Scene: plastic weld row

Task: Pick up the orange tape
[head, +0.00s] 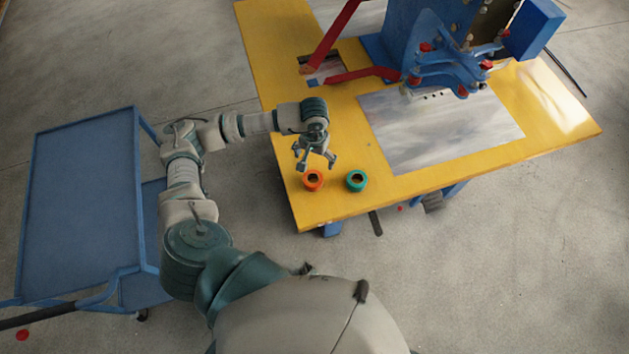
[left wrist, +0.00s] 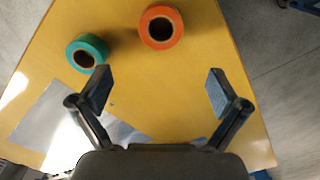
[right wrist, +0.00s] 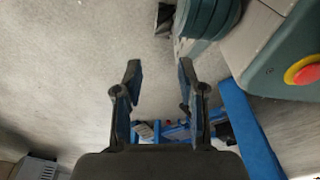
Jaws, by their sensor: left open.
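The orange tape (head: 313,180) is a roll lying flat near the front left edge of the yellow table. It also shows in the left wrist view (left wrist: 178,33), ahead of and between the finger directions. A teal tape roll (head: 356,180) lies to its right in the head view; it also shows in the left wrist view (left wrist: 99,45). My left gripper (head: 316,163) is open and empty, just behind the orange tape in the head view, with a gap between them. My right gripper (right wrist: 158,85) shows only in the right wrist view, fingers apart and empty over the floor.
The yellow table (head: 285,75) carries a grey metal sheet (head: 440,130) and a blue machine (head: 415,45) with red arms. A blue cart (head: 80,200) stands at the left. The table strip around the rolls is clear.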

